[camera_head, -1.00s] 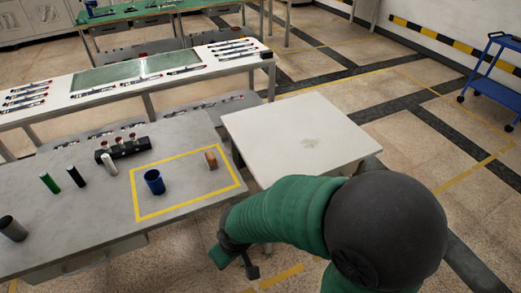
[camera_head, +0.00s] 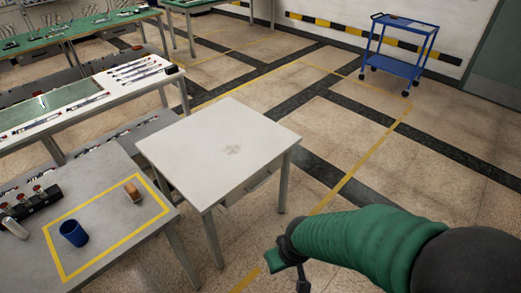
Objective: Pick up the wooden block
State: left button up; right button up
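The wooden block (camera_head: 133,192) is small and orange-brown. It lies inside the yellow taped rectangle on the grey table at the left, near the rectangle's right side. My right gripper (camera_head: 290,272) is at the bottom of the view, over the floor, to the right of the block and well apart from it. Only part of its dark fingers shows, and I cannot tell how far apart they are. My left gripper is not in view.
A blue cup (camera_head: 74,232) stands left of the block in the taped rectangle. A black holder (camera_head: 33,203) with red-topped items is farther left. A white table (camera_head: 222,146) stands right of the grey table. A blue cart (camera_head: 396,58) is at the back right.

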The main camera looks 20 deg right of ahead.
aim_at(134, 194)
jog(key=i+z, duration=0.1)
jog(key=i, duration=0.4)
jog(key=i+j+z, duration=0.1)
jog(key=i, duration=0.4)
jog(key=i+j+z, duration=0.1)
jog(key=i, duration=0.35)
jog(key=j, duration=0.1)
